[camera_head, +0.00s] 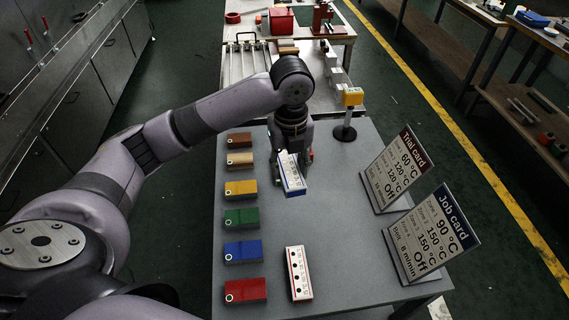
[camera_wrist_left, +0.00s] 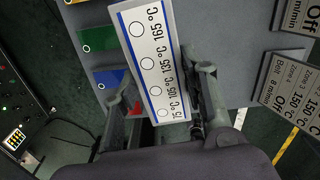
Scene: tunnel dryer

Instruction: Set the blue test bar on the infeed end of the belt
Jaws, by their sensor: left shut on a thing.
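The blue test bar (camera_head: 292,178) is a white strip with blue edges. My left gripper (camera_head: 291,157) is shut on it and holds it tilted over the grey table. In the left wrist view the bar (camera_wrist_left: 150,50) shows a row of circles and temperatures from 75 to 165 °C, between the fingers of my left gripper (camera_wrist_left: 163,92). A similar bar with red edges (camera_head: 299,273) lies on the table. The belt is hard to make out; a frame with pale rails (camera_head: 240,62) stands beyond the table, partly behind my arm. My right gripper is not in view.
Several coloured blocks, including a green one (camera_head: 242,218), line the left of the grey table (camera_head: 335,215). A Trial card (camera_head: 397,170) and a Job card (camera_head: 431,237) stand at right.

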